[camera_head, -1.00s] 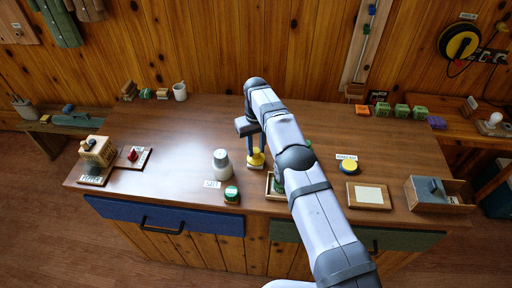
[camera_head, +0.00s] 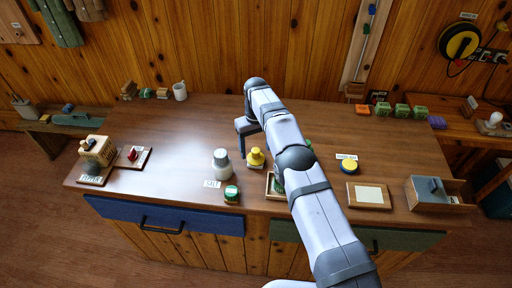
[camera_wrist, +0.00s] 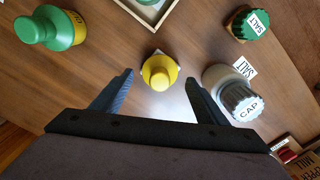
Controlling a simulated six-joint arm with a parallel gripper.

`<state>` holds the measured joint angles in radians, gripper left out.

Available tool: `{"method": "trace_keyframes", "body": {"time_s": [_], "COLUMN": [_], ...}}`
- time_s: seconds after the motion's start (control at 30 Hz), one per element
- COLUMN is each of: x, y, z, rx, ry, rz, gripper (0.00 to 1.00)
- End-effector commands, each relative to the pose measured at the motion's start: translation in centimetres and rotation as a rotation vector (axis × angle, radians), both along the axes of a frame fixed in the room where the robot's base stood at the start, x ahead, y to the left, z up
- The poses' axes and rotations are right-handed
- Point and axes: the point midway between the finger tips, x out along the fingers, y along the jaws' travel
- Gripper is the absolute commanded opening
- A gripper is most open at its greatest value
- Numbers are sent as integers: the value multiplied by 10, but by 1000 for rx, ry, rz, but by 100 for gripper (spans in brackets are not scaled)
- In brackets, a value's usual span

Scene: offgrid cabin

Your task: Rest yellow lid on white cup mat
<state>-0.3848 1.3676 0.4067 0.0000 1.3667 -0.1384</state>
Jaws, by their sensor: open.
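The yellow lid (camera_head: 256,157), round with a raised knob, stands upright on the counter near the middle. It also shows in the wrist view (camera_wrist: 160,72). My gripper (camera_wrist: 158,85) is open and empty. In the wrist view its two fingers are apart on either side of the lid, not touching it. In the head view my gripper (camera_head: 243,150) is just behind and left of the lid.
A white bottle with grey cap (camera_head: 221,163) and a green-topped jar (camera_head: 231,194) stand left of the lid. A green bottle (camera_wrist: 50,28) and small tray (camera_wrist: 148,12) are on its other side. A board with a white square (camera_head: 368,195) lies right.

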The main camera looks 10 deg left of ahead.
Motion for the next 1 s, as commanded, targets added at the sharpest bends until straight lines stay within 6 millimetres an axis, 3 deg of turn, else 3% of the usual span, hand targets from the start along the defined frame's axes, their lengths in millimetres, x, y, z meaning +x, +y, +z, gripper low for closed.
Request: {"method": "trace_keyframes", "body": {"time_s": [0.47, 1.0], "x": [0, 0], "y": [0, 0], "z": [5, 34], "rx": [0, 0], "ry": [0, 0], "rz": [0, 0], "gripper": [69, 69]}}
